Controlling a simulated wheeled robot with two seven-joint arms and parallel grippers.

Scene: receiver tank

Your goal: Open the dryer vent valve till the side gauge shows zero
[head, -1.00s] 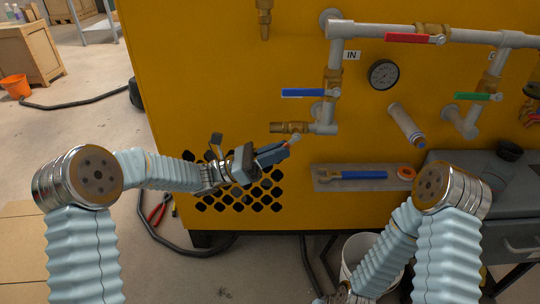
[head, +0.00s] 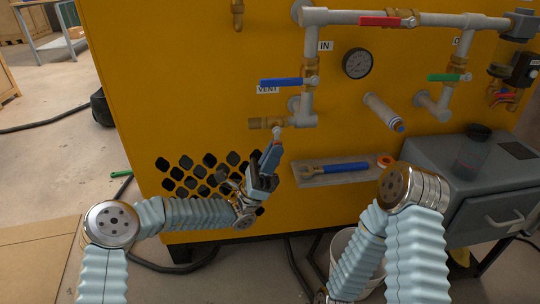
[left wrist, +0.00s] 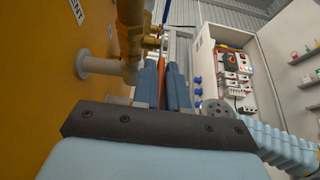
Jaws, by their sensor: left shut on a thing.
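The blue vent lever (head: 287,82) lies level across its upright pipe, over the VENT label (head: 267,90). A brass outlet fitting (head: 264,123) sits below it. The side gauge (head: 356,63) is a dark round dial on the yellow panel; its needle is too small to read. My left gripper (head: 275,142) points up, its tips just below the brass fitting and pipe elbow, clear of the blue lever. My right gripper is out of view.
A red lever (head: 387,21) and a green lever (head: 447,77) sit on neighbouring pipes. A capped cylinder (head: 384,111) juts from the panel. A shelf (head: 310,182) holds a blue-handled wrench (head: 335,168). A grey cabinet (head: 490,180) stands at right.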

